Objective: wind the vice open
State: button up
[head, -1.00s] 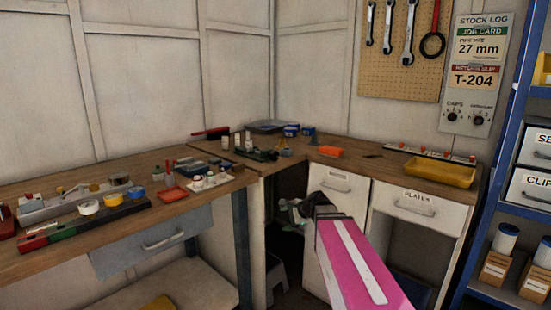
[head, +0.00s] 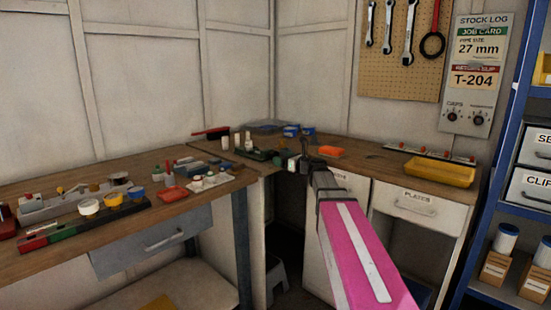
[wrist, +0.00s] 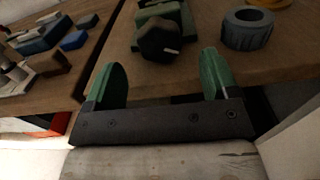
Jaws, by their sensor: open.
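The green vice (head: 258,154) stands on the wooden bench near the corner. In the wrist view, part of its green body (wrist: 160,10) shows at the top, with a dark faceted knob (wrist: 158,42) at its near end. The knob has a short pale mark on one side. My gripper (wrist: 162,80) is open and empty, with its two green fingers spread to either side below the knob. The knob lies ahead of the fingertips, apart from them. In the head view my gripper (head: 287,162) is at bench height, just right of the vice. The vice's jaws are not clear.
A grey ribbed ring (wrist: 247,30) stands on the bench right of the knob. Several small blocks (wrist: 75,39) lie to the left. An orange block (head: 330,151) and a yellow tray (head: 440,172) sit on the right bench. The bench edge runs just beyond my fingers.

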jog(key=shift+x, duration=2.5)
jog(key=c, duration=0.9)
